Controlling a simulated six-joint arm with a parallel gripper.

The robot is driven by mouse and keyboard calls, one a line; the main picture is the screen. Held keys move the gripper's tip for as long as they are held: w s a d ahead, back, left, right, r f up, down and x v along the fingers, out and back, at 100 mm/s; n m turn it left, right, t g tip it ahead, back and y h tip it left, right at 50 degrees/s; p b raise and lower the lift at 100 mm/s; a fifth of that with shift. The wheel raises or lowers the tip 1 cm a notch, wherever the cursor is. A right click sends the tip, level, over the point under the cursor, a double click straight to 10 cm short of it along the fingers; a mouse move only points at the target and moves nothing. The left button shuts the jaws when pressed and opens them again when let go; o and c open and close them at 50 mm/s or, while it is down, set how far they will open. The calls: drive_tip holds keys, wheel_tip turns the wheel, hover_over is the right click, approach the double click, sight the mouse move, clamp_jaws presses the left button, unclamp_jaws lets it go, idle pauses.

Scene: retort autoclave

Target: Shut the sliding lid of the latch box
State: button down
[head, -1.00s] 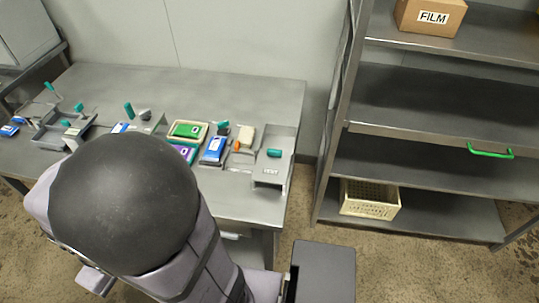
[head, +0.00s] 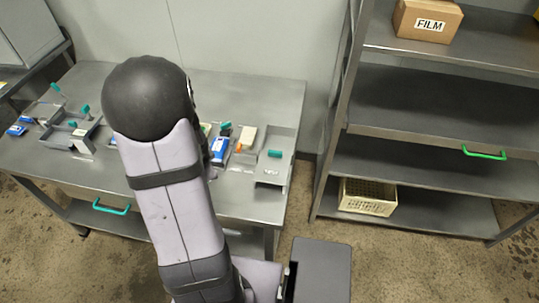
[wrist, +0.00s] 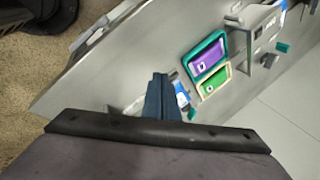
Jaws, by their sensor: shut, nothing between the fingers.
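My gripper (wrist: 163,97) shows in the wrist view as two dark blue fingers together, with nothing between them. It is above the table, beside a blue-and-white item. A grey metal box (wrist: 262,30) with a pale label and teal handles lies farther off, at the upper right. It may be the latch box, but its lid position is unclear. In the head view my arm hides my gripper and the middle of the table. A grey open box (head: 56,140) with teal knobs stands at the left. I cannot tell which of these is the latch box.
A green case (wrist: 214,82) and a purple case (wrist: 209,56) lie near my gripper. A blue pack (head: 219,151), a cream block (head: 246,137) and a grey tray (head: 278,143) stand right of my arm. A shelf (head: 430,131) is farther right. The table's back strip is fairly clear.

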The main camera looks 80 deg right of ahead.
drive_tip(key=s+d+r+m+g+h, duration=0.15)
drive_tip(key=s+m+g, duration=0.25)
drive_tip(key=s, duration=0.4)
drive_tip(key=s+d+r+m+g, duration=0.2)
drive_tip(key=s+m+g, duration=0.15)
drive_tip(key=s, duration=0.35)
drive_tip(key=b, duration=0.3)
approach(276, 159)
drive_tip(key=shift+m, duration=0.35)
drive_tip(key=f, duration=0.1)
drive_tip(key=s+a+f, duration=0.1)
drive_tip(key=f, duration=0.1)
drive_tip(key=s+f, duration=0.1)
drive_tip(key=shift+s+a+f, duration=0.15)
drive_tip(key=shift+a+f, duration=0.15)
drive_tip(key=shift+a, duration=0.05)
drive_tip(key=d+p, duration=0.2)
drive_tip(key=d, duration=0.1)
drive_tip(key=shift+r, duration=0.35)
drive_tip(key=shift+d+f, duration=0.1)
drive_tip(key=shift+d, duration=0.35)
drive_tip(key=shift+p, duration=0.3)
